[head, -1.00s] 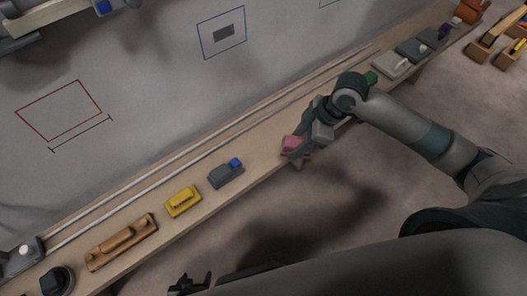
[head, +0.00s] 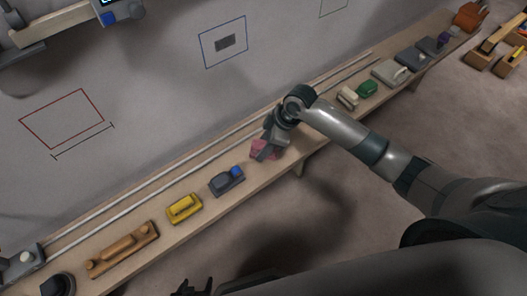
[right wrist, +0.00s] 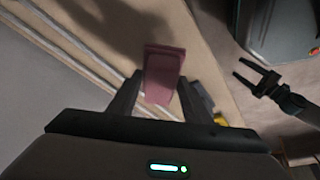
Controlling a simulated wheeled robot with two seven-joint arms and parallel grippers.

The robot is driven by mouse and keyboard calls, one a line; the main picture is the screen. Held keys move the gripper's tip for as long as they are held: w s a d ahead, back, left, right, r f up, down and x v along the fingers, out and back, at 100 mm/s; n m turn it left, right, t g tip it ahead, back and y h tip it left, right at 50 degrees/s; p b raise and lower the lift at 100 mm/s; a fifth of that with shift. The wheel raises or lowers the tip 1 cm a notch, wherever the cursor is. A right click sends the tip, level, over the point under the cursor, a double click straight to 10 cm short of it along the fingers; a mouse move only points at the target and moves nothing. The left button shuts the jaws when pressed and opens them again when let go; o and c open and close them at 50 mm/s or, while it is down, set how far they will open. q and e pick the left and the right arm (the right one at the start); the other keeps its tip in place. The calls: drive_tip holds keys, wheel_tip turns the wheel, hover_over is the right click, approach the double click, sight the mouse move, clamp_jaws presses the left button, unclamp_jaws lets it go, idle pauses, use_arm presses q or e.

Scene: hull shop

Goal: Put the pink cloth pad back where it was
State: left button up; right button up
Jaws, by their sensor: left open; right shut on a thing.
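The pink cloth pad (head: 257,148) is between the fingers of my right gripper (head: 267,151), at the bench (head: 205,225), just right of a grey block with a blue knob. In the right wrist view the pad (right wrist: 164,66) sticks out past the two fingers (right wrist: 158,92), which are shut on it. I cannot tell whether the pad touches the bench top. My left gripper (head: 194,287) is low at the bottom edge of the head view, empty and apart from the bench; its open fingers also show in the right wrist view (right wrist: 254,77).
Along the bench stand the grey block with blue knob (head: 227,181), a yellow block (head: 184,208), a wooden float (head: 122,249), a cream block (head: 347,97), a green block (head: 367,89) and a grey-white pad (head: 390,73). Two rails (head: 190,166) run along the back beside the wall.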

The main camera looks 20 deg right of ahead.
drive_tip(key=shift+a, duration=0.1)
drive_tip(key=shift+f, duration=2.05)
drive_tip(key=shift+f, duration=0.1)
drive_tip(key=o, duration=1)
drive_tip(key=v, duration=1.2)
